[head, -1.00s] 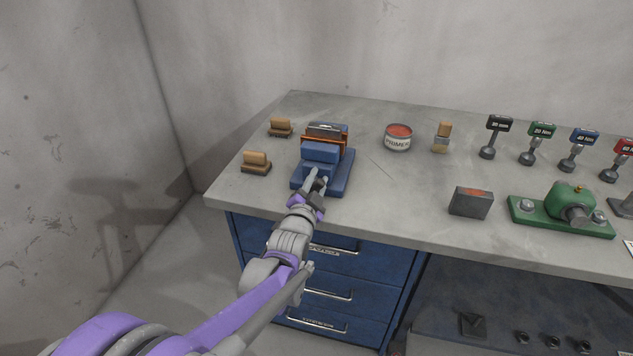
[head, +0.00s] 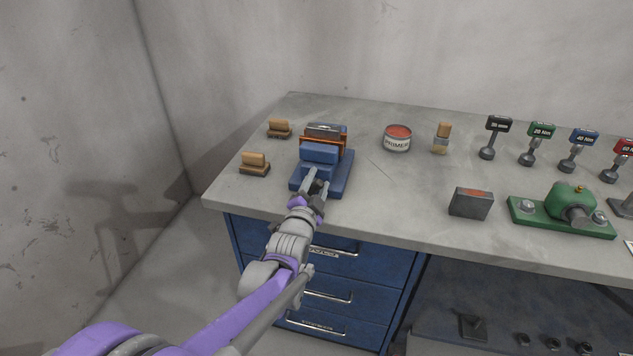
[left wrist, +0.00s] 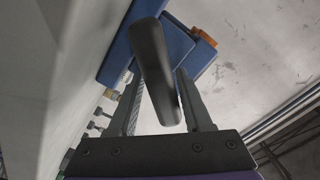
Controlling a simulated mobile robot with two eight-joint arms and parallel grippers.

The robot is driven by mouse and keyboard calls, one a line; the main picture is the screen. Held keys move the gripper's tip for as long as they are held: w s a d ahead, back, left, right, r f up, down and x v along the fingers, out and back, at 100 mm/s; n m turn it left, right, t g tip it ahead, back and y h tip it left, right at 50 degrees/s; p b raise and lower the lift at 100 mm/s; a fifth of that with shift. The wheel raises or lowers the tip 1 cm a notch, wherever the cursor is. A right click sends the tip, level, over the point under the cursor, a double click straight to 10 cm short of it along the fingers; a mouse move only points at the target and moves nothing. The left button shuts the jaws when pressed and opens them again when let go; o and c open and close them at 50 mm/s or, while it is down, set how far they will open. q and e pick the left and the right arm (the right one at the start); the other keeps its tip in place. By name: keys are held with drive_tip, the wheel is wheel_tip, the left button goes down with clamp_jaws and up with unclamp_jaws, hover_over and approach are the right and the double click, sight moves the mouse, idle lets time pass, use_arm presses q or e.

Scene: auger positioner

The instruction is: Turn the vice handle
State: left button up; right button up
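The blue vice (head: 338,184) stands near the left front of the workbench, with orange-edged jaws and a grey piece at its top. Its dark handle (left wrist: 155,70) is a flat, rounded bar, seen large and tilted in the left wrist view. My left gripper (head: 317,184) is at the vice's front. In the left wrist view my left gripper (left wrist: 157,88) has its fingers apart, one on each side of the handle. A gap shows on the left side; contact on the right side cannot be told. My right gripper is not in view.
Two wooden-topped blocks (head: 254,162) lie left of the vice. A primer can (head: 397,141), a small block stack (head: 441,138) and a grey block (head: 470,203) are to the right. A green fixture (head: 562,213) and several labelled tools stand further right. Blue drawers (head: 335,285) are below.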

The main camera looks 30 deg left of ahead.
use_arm(q)
drive_tip(key=shift+o, duration=0.4)
drive_tip(key=v, duration=1.1)
drive_tip(key=shift+p, duration=0.4)
drive_tip(key=shift+w, duration=0.1)
